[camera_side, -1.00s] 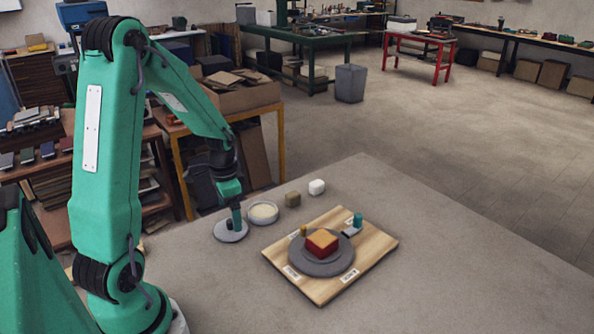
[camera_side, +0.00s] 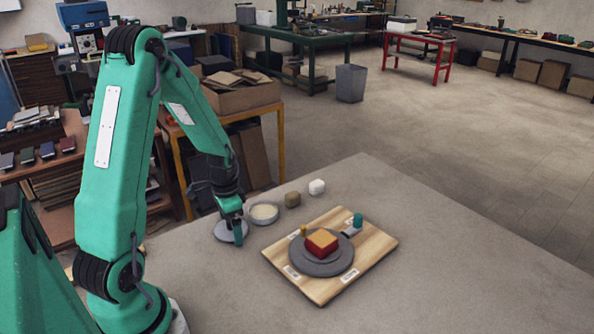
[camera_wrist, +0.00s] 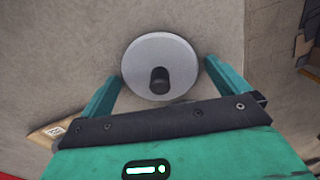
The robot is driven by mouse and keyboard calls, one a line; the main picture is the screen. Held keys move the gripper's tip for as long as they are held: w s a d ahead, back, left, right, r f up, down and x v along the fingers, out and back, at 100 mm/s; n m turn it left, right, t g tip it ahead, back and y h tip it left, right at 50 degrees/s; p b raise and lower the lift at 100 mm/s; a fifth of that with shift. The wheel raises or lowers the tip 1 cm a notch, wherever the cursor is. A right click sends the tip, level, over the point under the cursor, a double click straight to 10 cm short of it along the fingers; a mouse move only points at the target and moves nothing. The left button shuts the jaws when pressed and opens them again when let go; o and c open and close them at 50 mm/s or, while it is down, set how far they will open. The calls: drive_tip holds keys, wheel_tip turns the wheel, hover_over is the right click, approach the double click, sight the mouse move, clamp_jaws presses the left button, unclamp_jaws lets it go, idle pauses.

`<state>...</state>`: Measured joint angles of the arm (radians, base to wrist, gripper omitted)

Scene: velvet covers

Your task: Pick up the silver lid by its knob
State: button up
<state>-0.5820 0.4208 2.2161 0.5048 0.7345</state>
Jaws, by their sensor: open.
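The silver lid (camera_side: 230,231) is a flat round disc lying on the grey table at its left part. In the wrist view the lid (camera_wrist: 150,55) shows whole, with its dark knob (camera_wrist: 160,81) standing up at the lower middle. My gripper (camera_side: 238,243) is over the lid's near right side in the side view and hides part of it; the knob is hidden there. In the wrist view my open gripper (camera_wrist: 160,78) has one green finger on each side of the knob, with gaps between. Whether the fingertips are down at knob height I cannot tell.
A wooden board (camera_side: 350,288) to the right bears a grey round plate (camera_side: 330,268) with a red and orange block (camera_side: 321,242). A shallow dish (camera_side: 264,222), a brown block (camera_side: 292,199) and a white block (camera_side: 317,187) stand behind the lid. The table's front is clear.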

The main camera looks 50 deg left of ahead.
drive_tip(key=c, duration=0.9)
drive_tip(key=shift+o, duration=0.2)
drive_tip(key=shift+r, duration=0.15)
drive_tip(key=shift+r, duration=0.85)
wheel_tip(320, 180, up, 2)
drive_tip(key=shift+r, duration=0.1)
drive_tip(key=d+r, duration=0.6)
drive_tip(key=d, duration=0.5)
drive_tip(key=shift+w+d+r, duration=0.25)
drive_tip(key=shift+d+r, duration=0.1)
drive_tip(key=shift+r, duration=0.05)
